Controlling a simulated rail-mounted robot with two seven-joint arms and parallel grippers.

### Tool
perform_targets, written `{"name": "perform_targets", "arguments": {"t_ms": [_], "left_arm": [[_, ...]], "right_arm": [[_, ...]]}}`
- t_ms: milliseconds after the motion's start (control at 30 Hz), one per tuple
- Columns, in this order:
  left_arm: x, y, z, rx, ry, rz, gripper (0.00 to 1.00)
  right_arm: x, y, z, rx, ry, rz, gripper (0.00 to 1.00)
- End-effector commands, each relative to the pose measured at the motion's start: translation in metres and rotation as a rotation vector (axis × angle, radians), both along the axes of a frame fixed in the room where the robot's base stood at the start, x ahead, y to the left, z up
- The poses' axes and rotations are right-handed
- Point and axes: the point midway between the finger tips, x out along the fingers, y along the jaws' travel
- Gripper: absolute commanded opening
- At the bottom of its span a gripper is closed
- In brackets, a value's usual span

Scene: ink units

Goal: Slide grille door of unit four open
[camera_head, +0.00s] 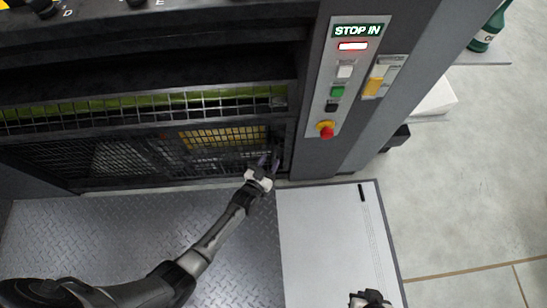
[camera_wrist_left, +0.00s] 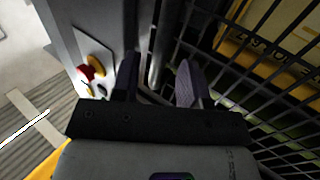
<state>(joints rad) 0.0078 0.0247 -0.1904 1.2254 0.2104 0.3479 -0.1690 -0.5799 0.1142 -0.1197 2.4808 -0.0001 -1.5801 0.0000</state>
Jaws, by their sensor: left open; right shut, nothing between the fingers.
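The grille door (camera_head: 110,158) is a dark wire mesh in a black frame, low on the front of the press unit. Yellow and grey parts show through it. In the left wrist view its mesh (camera_wrist_left: 232,78) fills the right side. My left gripper (camera_head: 269,163) is at the right end of the door, near the frame post. In the left wrist view my left gripper (camera_wrist_left: 158,80) is open, and an upright metal bar (camera_wrist_left: 160,45) shows between its fingers; whether they touch it I cannot tell. My right gripper (camera_head: 370,298) is shut and empty at the bottom edge, far from the door.
A control panel (camera_head: 345,90) with a STOP IN sign, buttons and a red emergency stop (camera_head: 326,131) stands right of the door. A second mesh guard (camera_head: 140,109) runs above the door. Diamond-plate floor (camera_head: 120,225) and a light grey plate (camera_head: 320,235) lie clear in front.

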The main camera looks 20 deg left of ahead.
Motion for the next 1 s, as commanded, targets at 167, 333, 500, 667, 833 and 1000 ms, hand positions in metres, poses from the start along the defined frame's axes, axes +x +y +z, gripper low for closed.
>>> {"name": "perform_targets", "arguments": {"t_ms": [167, 333, 500, 667, 833, 1000], "left_arm": [[0.02, -0.003, -0.002, -0.001, -0.001, 0.0, 0.41], [0.029, -0.004, -0.001, 0.0, 0.0, 0.0, 0.41], [0.031, -0.004, 0.0, 0.0, 0.0, 0.0, 0.41], [0.031, -0.004, 0.0, 0.0, 0.0, 0.0, 0.41], [0.031, -0.004, 0.0, 0.0, 0.0, 0.0, 0.27], [0.031, -0.004, 0.0, 0.0, 0.0, 0.0, 0.11]], "right_arm": [[0.0, 0.0, -0.013, 0.0, 0.0, 0.0, 0.0], [0.0, -0.001, -0.016, -0.003, 0.001, 0.002, 0.0], [0.0, -0.002, -0.017, -0.008, 0.001, 0.006, 0.0], [0.0, -0.003, -0.017, -0.01, 0.001, 0.007, 0.0], [0.0, -0.003, -0.017, -0.01, 0.001, 0.007, 0.0], [0.0, -0.002, -0.017, -0.008, 0.001, 0.006, 0.0]]}}
